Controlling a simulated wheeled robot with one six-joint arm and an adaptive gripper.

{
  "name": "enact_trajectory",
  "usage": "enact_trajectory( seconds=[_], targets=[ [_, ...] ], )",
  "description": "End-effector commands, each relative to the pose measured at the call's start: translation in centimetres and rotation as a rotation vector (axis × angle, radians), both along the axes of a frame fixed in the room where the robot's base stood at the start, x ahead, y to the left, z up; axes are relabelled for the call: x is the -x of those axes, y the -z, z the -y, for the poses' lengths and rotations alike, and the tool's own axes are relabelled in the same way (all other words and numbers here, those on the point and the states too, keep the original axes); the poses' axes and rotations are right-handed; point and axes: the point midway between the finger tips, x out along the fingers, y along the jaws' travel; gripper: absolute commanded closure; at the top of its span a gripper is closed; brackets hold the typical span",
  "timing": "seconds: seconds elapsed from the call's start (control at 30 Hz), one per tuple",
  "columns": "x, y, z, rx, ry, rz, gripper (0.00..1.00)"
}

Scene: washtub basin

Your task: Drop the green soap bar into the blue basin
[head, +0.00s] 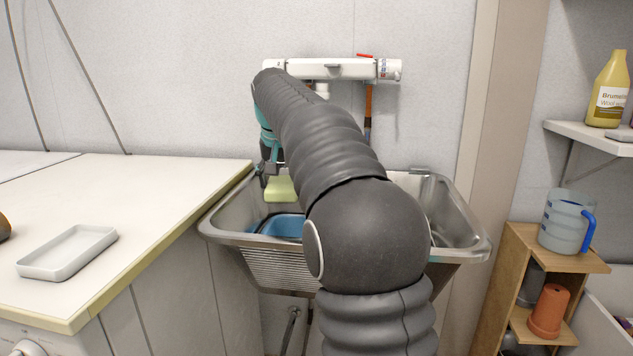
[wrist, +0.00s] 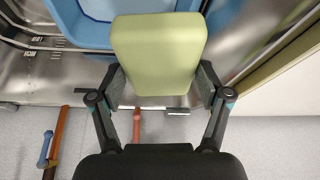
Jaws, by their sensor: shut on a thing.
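The green soap bar (head: 279,189) is a pale green block held above the left part of the metal sink. It also shows large in the wrist view (wrist: 157,52), between the two finger pads. My gripper (wrist: 160,85) is shut on the soap bar near its lower end. In the head view my gripper (head: 266,172) is partly hidden behind my arm. The blue basin (head: 282,226) sits inside the sink, below the soap bar, and my arm hides its right part. In the wrist view the basin (wrist: 88,28) lies beyond the soap bar, toward the top left.
The metal sink (head: 462,240) has a raised rim around the basin. A white counter (head: 150,190) with an empty white dish (head: 68,252) stands on the left. A water fitting (head: 335,68) is on the wall behind. A wooden shelf (head: 520,270) with a jug (head: 562,222) stands on the right.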

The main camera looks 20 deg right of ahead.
Motion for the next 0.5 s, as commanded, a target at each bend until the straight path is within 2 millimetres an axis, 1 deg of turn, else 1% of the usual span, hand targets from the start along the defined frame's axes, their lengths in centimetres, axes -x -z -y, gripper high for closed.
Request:
enact_trajectory(
  seconds=[0.03,0.1,0.2,0.33,0.5],
  targets=[
    [-0.2,0.5,2.5,0.0,0.032,0.0,0.68],
    [-0.4,1.2,5.0,-0.001,0.059,-0.001,0.68],
    [-0.5,1.9,7.7,-0.001,0.089,0.002,0.68],
    [-0.5,2.4,9.5,-0.001,0.11,0.003,0.68],
    [-0.5,2.9,10.0,-0.001,0.113,0.003,0.68]
  ],
)
